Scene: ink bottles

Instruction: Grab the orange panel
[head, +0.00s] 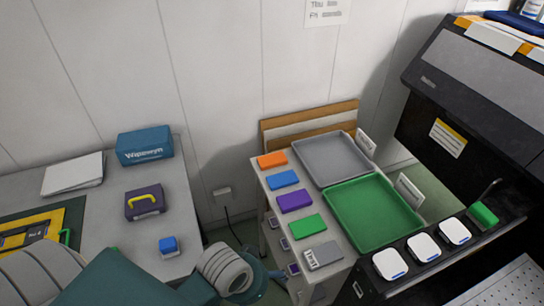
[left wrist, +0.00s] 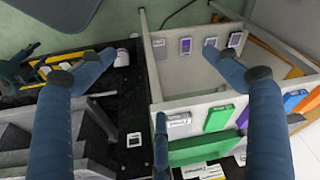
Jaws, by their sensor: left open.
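The orange panel (head: 272,159) lies flat at the far left end of a row of coloured panels on the light stand. In the left wrist view it shows at the right edge (left wrist: 308,101), beyond the blue panel and partly cut off. My left gripper (left wrist: 158,58) is open, its two dark blue fingers wide apart with nothing between them. The right finger passes in front of the stand; the orange panel lies outside the fingers, to the right. In the head view my left arm is at the bottom, its fingers not clearly visible. My right gripper is not seen.
Blue (head: 283,179), purple (head: 294,201), green (head: 308,226) and grey (head: 323,255) panels share the stand. An empty grey tray (head: 335,160) and green tray (head: 374,214) lie beside them. A dark machine (head: 474,95) stands right; a table (head: 105,225) with boxes stands left.

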